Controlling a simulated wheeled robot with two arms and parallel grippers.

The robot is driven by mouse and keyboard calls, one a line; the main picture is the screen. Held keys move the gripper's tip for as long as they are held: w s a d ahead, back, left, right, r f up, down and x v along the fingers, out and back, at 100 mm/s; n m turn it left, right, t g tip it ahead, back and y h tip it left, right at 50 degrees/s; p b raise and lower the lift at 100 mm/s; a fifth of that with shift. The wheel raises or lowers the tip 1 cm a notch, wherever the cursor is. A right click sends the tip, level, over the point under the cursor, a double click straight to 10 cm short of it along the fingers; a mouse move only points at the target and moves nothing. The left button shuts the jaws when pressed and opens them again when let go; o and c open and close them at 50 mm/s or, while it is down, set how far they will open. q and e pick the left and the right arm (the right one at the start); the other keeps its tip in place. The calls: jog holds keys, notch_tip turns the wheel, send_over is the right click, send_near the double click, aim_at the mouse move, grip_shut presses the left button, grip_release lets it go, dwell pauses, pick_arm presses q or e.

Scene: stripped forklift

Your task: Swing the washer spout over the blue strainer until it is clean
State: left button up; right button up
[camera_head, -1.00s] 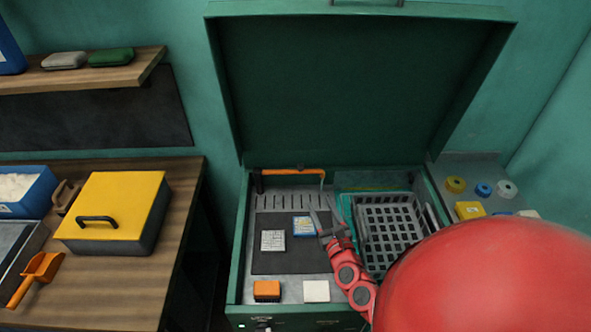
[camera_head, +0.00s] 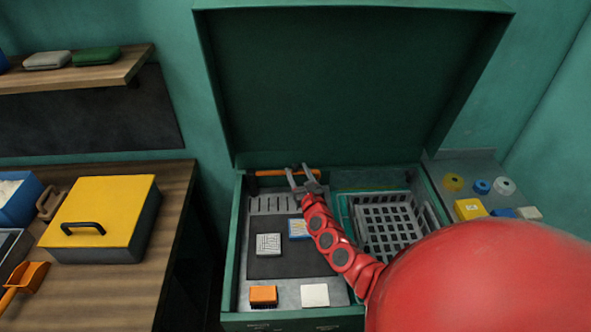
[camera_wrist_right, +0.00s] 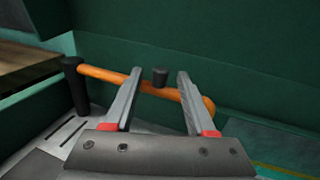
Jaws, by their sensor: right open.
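The washer spout (camera_head: 270,173) is an orange bar along the back of the green washer, on a black post at its left end. In the right wrist view the spout (camera_wrist_right: 100,73) has a black knob (camera_wrist_right: 160,78) on top and bends down at its right end. My right gripper (camera_head: 299,170) is open at the spout's right part. In the wrist view its fingers (camera_wrist_right: 160,73) stand either side of the knob; contact cannot be told. The blue strainer (camera_head: 299,229), a small blue-edged piece, lies on the dark mat, partly covered by my right arm. My left gripper is not in view.
A grey patterned piece (camera_head: 268,245) lies on the mat (camera_head: 275,267) left of the strainer. An orange brush (camera_head: 263,295) and a white block (camera_head: 315,295) lie in front. A grey basket (camera_head: 385,222) stands right. The open lid (camera_head: 350,80) rises behind.

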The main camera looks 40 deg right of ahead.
jog(key=shift+b+x, duration=0.35)
jog(key=shift+x, duration=0.9)
jog(key=shift+f, duration=0.1)
grip_shut()
dwell(0.5)
